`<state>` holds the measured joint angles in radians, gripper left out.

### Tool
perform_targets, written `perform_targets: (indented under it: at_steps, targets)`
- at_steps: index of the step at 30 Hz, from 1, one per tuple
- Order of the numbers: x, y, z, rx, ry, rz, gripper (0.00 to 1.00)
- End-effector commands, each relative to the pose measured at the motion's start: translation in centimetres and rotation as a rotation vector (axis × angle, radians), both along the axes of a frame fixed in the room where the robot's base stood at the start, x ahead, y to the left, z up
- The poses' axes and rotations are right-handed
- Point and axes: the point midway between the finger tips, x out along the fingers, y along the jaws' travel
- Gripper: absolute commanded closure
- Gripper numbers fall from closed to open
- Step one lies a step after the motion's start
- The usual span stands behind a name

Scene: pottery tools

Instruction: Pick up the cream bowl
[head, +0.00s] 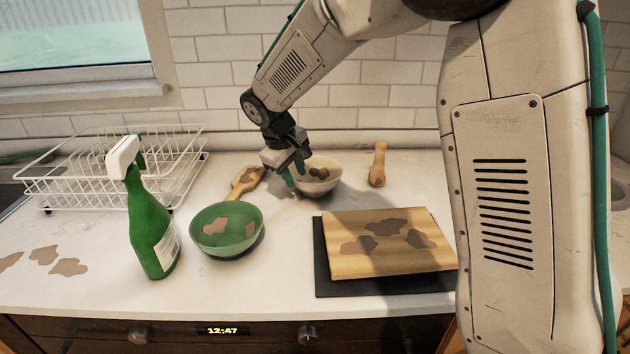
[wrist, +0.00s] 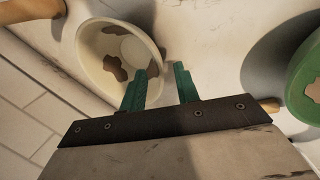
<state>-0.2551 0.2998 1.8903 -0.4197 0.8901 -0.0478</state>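The cream bowl (head: 325,185) with brown patches stands upright at the back of the counter, right of centre. In the wrist view, the cream bowl (wrist: 97,42) fills the upper left, with brown patches inside. My gripper (head: 294,178) is at the bowl's left side in the head view. In the wrist view, my gripper (wrist: 159,70) has its two green fingers apart with nothing held. The left finger overlaps the bowl and the right finger appears outside it, with the rim between them. Whether either finger touches the bowl cannot be told.
A green bowl (head: 215,241) and a green spray bottle (head: 152,232) stand at front left. A wooden board (head: 350,262) lies on a dark mat (head: 335,286) in front. A wooden-handled tool (head: 378,165) is to the right, a wooden scoop (head: 243,184) left. A dish rack (head: 95,175) stands behind.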

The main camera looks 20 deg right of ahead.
Motion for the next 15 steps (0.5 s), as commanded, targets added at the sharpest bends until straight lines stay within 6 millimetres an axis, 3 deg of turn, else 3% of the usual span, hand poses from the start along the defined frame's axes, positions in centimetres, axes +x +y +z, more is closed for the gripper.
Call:
perform_targets:
  at_steps: [6,14,15]
  targets:
    - [0.7,-1.0,-3.2,-0.001,0.004,0.0,0.69]
    - [0.8,-1.1,-3.5,-0.001,0.001,0.0,0.69]
    - [0.8,-1.1,-3.5,-0.001,0.001,0.0,0.8]
